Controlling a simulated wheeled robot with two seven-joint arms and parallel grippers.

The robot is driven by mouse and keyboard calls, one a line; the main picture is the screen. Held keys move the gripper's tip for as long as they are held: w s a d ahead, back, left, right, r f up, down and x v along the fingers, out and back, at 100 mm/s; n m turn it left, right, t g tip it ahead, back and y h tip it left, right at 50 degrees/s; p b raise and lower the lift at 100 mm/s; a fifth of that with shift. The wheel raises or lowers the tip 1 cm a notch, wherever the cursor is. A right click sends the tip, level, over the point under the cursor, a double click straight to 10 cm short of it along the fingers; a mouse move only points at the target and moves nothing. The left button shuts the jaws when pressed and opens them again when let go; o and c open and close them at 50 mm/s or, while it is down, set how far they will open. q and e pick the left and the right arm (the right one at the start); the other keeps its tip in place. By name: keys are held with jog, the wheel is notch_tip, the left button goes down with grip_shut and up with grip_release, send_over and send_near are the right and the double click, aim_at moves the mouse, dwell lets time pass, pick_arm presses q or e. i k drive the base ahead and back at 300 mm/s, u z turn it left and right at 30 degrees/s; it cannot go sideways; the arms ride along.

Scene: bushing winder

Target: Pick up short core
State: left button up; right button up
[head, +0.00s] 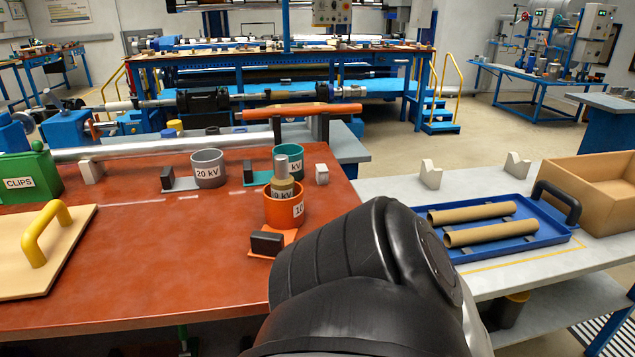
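Two brown tubes lie side by side in a blue tray (555,238) on the grey table at right. The rear tube (472,212) and the front tube (490,234) look close in length, so I cannot tell which is the short core. A silver cylinder (281,168) stands upright at the orange cup (284,208) on the red table; a tan labelled piece shows below it. A large black link of my arm fills the bottom middle, left of the tray. Neither of my grippers shows.
A grey 20 kV cup (208,168) and a teal cup (292,158) stand behind the orange cup. A green CLIPS box (28,176) and a yellow-handled board (42,245) are at left. A cardboard box (598,185) stands right of the tray. The red table's middle is clear.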

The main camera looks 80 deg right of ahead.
aim_at(283, 184)
jog(key=z, duration=2.25)
